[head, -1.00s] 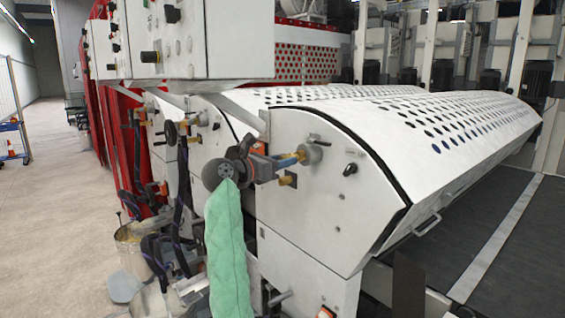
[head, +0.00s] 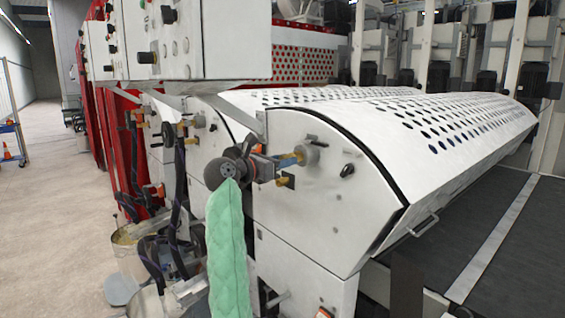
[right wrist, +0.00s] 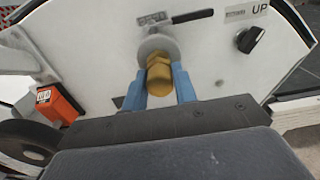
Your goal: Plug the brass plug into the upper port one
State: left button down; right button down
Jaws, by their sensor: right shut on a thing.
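My right gripper (head: 291,160) is at the end panel of the white machine. In the right wrist view its two blue fingers (right wrist: 159,90) are shut on the sides of the brass plug (right wrist: 159,77). The plug points at the round grey port (right wrist: 158,47) on the panel and overlaps it in this view. In the head view the port (head: 310,153) lies just right of the fingers, with brass up against it. How deep the plug sits cannot be told. A second brass fitting (head: 286,181) shows lower on the panel. My left gripper is not in view.
A black knob (right wrist: 250,39) marked UP is right of the port. A dark lever (right wrist: 192,16) is above it. A red-orange box (right wrist: 62,102) is at the left. The perforated white hood (head: 400,115) extends behind. A dark conveyor bed (head: 480,235) lies at right.

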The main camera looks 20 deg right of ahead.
jog(key=shift+w+a, duration=0.1)
jog(key=shift+a, duration=0.05)
jog(key=c, duration=1)
grip_release()
jog(key=shift+c, duration=0.2)
